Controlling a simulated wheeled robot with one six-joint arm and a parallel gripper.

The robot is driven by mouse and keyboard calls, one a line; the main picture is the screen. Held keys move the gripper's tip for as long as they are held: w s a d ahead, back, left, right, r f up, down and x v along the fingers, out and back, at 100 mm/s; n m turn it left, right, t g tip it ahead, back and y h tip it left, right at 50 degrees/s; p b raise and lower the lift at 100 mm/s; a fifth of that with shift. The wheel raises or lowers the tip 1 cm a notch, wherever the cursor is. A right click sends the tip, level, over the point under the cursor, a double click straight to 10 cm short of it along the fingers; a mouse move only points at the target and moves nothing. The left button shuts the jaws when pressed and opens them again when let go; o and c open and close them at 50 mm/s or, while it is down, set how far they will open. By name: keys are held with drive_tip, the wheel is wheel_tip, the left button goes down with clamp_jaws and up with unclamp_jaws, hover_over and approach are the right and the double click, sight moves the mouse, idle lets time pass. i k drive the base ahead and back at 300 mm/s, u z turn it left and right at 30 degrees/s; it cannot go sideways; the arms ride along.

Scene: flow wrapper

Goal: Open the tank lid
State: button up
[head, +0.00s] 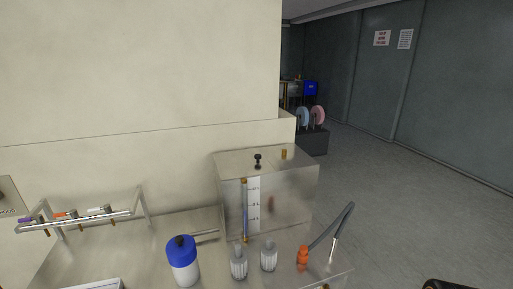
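The tank (293,205) is a grey metal box on the steel bench, against the cream wall. Its flat lid (235,164) lies closed on top. A black knob (257,160) stands up near the middle of the lid. A small brass fitting (284,154) is on the top, to the right of the knob. A sight tube (245,210) with a white scale (254,204) runs down the tank's front. I do not see my gripper in the head view.
A blue-capped white bottle (183,262), two clear ribbed jars (239,263) (269,256), an orange fitting (303,257) and a grey handle (331,231) stand before the tank. A pipe rail (80,221) with valves is at left. The floor (400,185) at right is clear.

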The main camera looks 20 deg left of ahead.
sight(245, 162)
drive_tip(key=u, duration=0.6)
drive_tip(key=i, duration=0.9)
drive_tip(key=u, duration=0.7)
